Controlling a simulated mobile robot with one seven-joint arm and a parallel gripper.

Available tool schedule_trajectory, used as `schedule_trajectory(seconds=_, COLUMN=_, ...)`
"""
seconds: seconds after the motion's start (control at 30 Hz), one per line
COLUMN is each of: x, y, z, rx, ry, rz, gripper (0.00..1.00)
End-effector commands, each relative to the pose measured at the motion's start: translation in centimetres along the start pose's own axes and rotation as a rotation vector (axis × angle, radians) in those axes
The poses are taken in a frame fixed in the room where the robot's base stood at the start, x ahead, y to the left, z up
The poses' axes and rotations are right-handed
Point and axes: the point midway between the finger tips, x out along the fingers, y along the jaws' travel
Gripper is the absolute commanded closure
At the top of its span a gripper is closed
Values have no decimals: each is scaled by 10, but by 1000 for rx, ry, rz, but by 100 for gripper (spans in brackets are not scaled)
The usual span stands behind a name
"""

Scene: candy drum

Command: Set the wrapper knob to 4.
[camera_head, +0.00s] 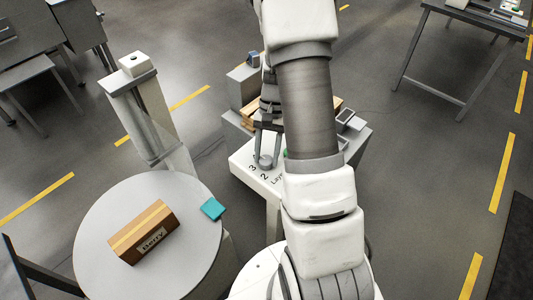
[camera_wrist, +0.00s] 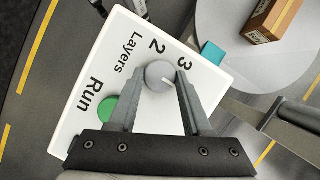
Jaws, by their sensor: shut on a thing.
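The wrapper knob is a round grey dial (camera_wrist: 157,72) on a white panel (camera_wrist: 112,62) in the wrist view. My gripper (camera_wrist: 160,76) has one finger on each side of the knob and is shut on it. A light pointer line on the knob points to the lower right, toward the right finger. The numbers 2 and 3 and the word "Layers" show beside the knob; no 4 can be seen, and the fingers cover part of the panel. In the head view the knob (camera_head: 265,162) sits under my gripper (camera_head: 267,140).
A green button (camera_wrist: 104,108) marked "Run" is near the left finger. Wooden boards (camera_head: 250,108) lie behind the panel.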

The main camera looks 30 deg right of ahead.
Motion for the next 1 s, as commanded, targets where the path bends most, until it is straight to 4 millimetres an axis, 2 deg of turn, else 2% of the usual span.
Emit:
schedule_trajectory(seconds=0.4, x=-1, y=0, z=-1, rx=10, ry=3, rz=-5, gripper=100)
schedule_trajectory(seconds=0.43, x=-1, y=0, z=-1, rx=9, ry=3, rz=-5, gripper=49)
schedule_trajectory(seconds=0.6, x=0, y=0, z=0, rx=8, ry=2, rz=-4, gripper=21)
schedule_trajectory(seconds=0.87, x=0, y=0, z=0, rx=7, ry=1, rz=-3, gripper=21)
schedule_trajectory(seconds=1.0, x=-9, y=0, z=0, rx=7, ry=2, rz=-4, gripper=21)
